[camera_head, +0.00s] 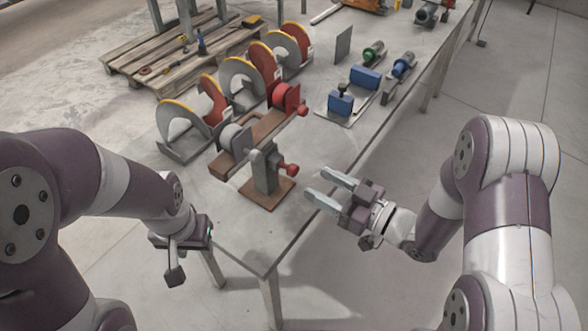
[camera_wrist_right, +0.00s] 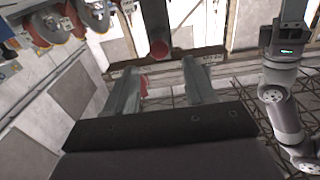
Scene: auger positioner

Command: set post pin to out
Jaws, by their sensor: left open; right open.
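A grey post (camera_head: 264,172) stands upright on a brown base near the table's front edge. Its pin has a red knob (camera_head: 291,169) on the right side; how far the pin is out I cannot tell. My right gripper (camera_head: 322,186) is open and empty, to the right of the knob and apart from it, fingers pointing left towards the post.
A red-capped fixture (camera_head: 285,97) and several yellow-edged auger spirals (camera_head: 240,82) stand behind the post on the table (camera_head: 217,205). Blue motor units (camera_head: 341,103) are at the back right. A wooden pallet (camera_head: 135,60) lies on the floor. The table right of the post is clear.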

